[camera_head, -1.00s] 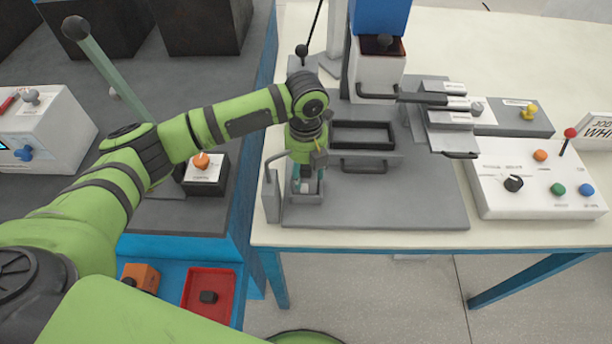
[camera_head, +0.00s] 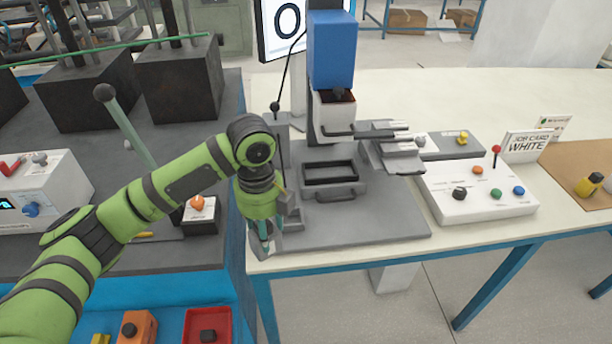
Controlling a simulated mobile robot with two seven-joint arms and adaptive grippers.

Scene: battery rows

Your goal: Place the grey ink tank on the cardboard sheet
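The tan cardboard sheet (camera_head: 568,160) lies at the right end of the cream table. A yellow piece with a dark top (camera_head: 589,184) lies on it. A small grey piece (camera_head: 420,140) stands on a dark grey block beside a small yellow piece (camera_head: 462,138); I cannot tell whether it is the grey ink tank. My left gripper (camera_head: 265,245) points down at the front left corner of the machine's grey base plate. Its fingers are close together and partly hidden, so I cannot tell whether they hold anything. My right gripper is not in view.
The blue-topped machine (camera_head: 331,55) stands behind a dark grey tray (camera_head: 330,173). A white control box (camera_head: 478,196) with a red-knobbed lever is between the machine and the cardboard. A red tray (camera_head: 207,313) is low at the left. Bare table lies behind the block.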

